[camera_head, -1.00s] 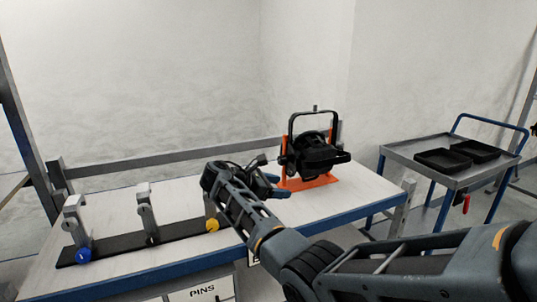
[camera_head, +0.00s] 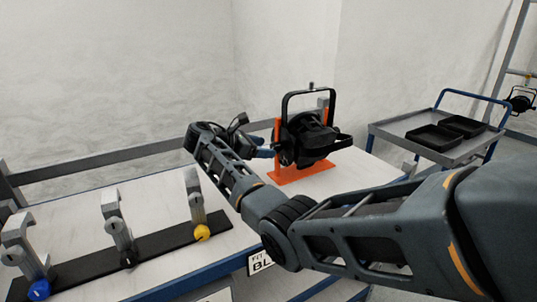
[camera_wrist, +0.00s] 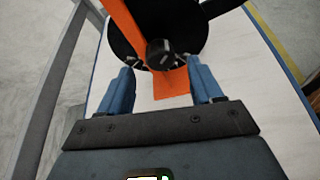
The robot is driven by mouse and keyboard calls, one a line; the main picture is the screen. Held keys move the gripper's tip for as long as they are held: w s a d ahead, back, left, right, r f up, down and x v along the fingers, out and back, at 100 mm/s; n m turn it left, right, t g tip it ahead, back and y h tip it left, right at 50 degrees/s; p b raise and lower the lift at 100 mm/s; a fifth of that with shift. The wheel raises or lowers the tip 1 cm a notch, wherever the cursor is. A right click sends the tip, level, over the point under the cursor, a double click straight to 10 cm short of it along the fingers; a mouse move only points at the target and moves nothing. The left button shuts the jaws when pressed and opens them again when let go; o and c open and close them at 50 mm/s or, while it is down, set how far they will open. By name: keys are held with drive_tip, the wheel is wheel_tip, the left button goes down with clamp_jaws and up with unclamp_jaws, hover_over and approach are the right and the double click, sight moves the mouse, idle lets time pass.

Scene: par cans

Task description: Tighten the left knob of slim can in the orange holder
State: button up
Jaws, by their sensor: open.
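The slim can (camera_head: 310,137) is black with a black yoke and sits in the orange holder (camera_head: 303,172) on the bench. In the wrist view a dark round knob (camera_wrist: 160,53) stands out in front of the can (camera_wrist: 190,25), beside an orange upright of the holder (camera_wrist: 128,25). My gripper (camera_head: 268,150) is to the left of the can in the head view. In the wrist view its two blue fingers (camera_wrist: 158,85) are open and empty, one on each side below the knob. They do not appear to touch it. The fingertips are partly hidden in the head view.
A black strip (camera_head: 130,262) with several grey clamps and blue, black and yellow knobs lies on the bench (camera_head: 75,212) at left. A metal rail (camera_head: 100,157) runs along the back. A cart (camera_head: 400,140) with black trays stands at right.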

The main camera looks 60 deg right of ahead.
sight(276, 148)
drive_tip(key=shift+b+x, duration=0.75)
drive_tip(key=shift+x, duration=0.8)
drive_tip(key=shift+c, duration=0.4)
drive_tip(key=c, duration=1)
